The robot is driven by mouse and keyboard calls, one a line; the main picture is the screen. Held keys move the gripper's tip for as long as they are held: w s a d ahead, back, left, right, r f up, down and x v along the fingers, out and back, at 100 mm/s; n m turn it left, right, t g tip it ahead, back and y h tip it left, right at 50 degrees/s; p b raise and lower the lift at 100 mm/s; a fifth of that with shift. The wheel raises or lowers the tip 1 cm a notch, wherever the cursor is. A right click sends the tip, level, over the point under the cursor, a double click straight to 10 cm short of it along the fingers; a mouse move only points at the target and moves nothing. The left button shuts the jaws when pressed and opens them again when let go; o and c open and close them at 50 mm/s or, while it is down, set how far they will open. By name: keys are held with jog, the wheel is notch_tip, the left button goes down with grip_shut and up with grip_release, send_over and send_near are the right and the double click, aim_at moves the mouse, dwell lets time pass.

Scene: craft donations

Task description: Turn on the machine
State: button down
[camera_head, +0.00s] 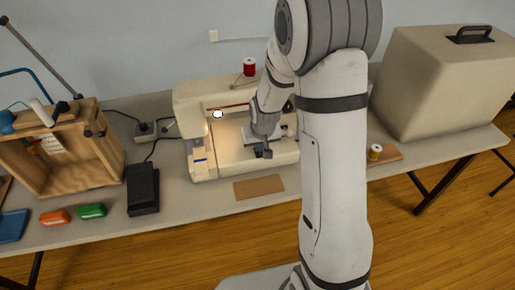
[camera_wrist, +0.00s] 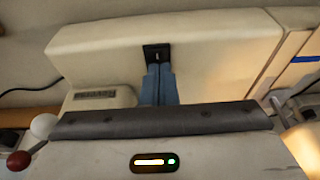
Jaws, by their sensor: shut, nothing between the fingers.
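The cream sewing machine (camera_head: 190,95) stands on the table in the head view, with a red thread spool (camera_head: 249,67) on top. A warm glow lights its left end by the needle, and a bright glow shows at the right in the wrist view. In the wrist view a small black switch plate (camera_wrist: 157,52) sits on the machine's cream face (camera_wrist: 100,55). My gripper (camera_wrist: 160,70) is shut and empty, its blue-grey fingers pointing at the plate. The tips appear at its lower edge; contact cannot be told. In the head view my gripper (camera_head: 263,153) is in front of the machine.
A black foot pedal (camera_head: 143,188) and wooden crate (camera_head: 50,170) stand to the left, with cords and a socket block (camera_head: 146,130) behind. A beige case (camera_head: 445,85) stands at the right. A brown card (camera_head: 259,187) lies in front of the machine.

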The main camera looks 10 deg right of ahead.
jog(key=shift+w+r, duration=0.1)
jog(key=shift+r, duration=0.15)
jog(key=p+v, duration=0.1)
jog(key=v, duration=0.1)
jog(key=w+p+v, duration=0.1)
jog(key=p+v, duration=0.1)
jog(key=shift+s+r, duration=0.1)
jog(key=shift+r, duration=0.25)
jog(key=s+r+b, duration=0.1)
jog(key=s+r, duration=0.3)
jog(key=r, duration=0.4)
jog(key=shift+s+b, duration=0.3)
jog(key=shift+s, duration=0.1)
jog(key=s+d+r, duration=0.1)
jog(key=s+r, duration=0.3)
jog(key=s, duration=0.5)
jog(key=s+r, duration=0.4)
jog(key=s, duration=0.5)
jog(key=shift+s+d+g, duration=0.15)
jog(key=shift+d+g, duration=0.15)
jog(key=shift+d, duration=0.05)
